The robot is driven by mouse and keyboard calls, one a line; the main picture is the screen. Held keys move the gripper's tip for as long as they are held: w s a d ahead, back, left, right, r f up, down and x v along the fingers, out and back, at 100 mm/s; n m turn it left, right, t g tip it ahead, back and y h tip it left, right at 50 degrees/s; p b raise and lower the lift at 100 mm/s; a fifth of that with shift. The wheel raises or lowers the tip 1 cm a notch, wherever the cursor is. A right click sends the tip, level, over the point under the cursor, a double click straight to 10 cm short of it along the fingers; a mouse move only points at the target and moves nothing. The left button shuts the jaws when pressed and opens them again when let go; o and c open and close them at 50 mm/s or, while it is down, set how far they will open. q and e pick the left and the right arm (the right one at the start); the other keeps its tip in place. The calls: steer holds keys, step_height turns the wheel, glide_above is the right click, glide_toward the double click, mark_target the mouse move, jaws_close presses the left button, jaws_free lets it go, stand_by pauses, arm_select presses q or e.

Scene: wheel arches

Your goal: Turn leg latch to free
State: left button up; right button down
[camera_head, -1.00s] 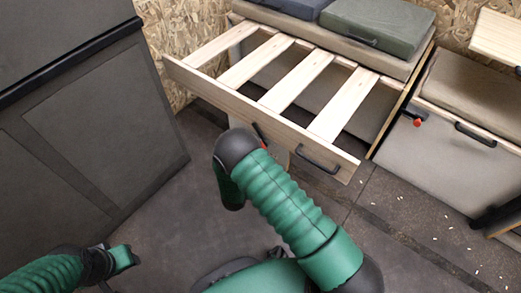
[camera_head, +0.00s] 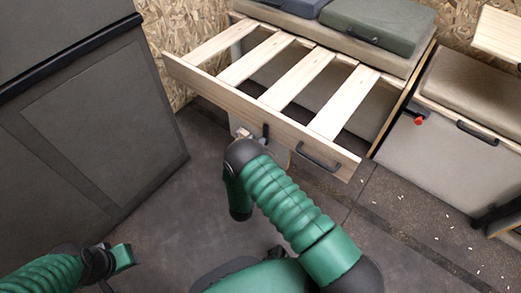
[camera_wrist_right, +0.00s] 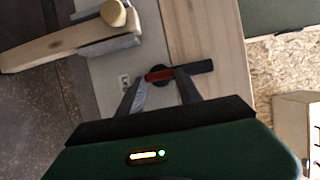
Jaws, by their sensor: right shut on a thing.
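The leg latch (camera_wrist_right: 180,72) is a dark bar with a red part, on the light wooden front board (camera_wrist_right: 205,30) in the right wrist view. In the head view the latch (camera_head: 265,132) is a small black bar standing nearly upright on the pull-out slatted frame's front board (camera_head: 225,95). My right gripper (camera_wrist_right: 161,75) is shut on the latch, its fingers at the red part. In the head view my right forearm hides most of that gripper. My left gripper (camera_head: 122,257) is at the lower left, away from the frame; its jaws are unclear.
A black pull handle (camera_head: 318,160) is on the board right of the latch. A wooden piece with a round knob (camera_wrist_right: 115,12) lies upper left in the wrist view. A grey cabinet (camera_head: 105,120) stands left. The floor (camera_head: 180,225) between is clear.

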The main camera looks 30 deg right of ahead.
steer(key=shift+s+f, duration=0.2)
steer(key=c, duration=1)
jaws_free()
steer(key=shift+d, duration=0.1)
steer(key=shift+c, duration=0.2)
steer(key=shift+o, duration=1.2)
steer(key=shift+w, duration=0.1)
steer(key=p+v, duration=0.7)
steer(key=v, duration=1)
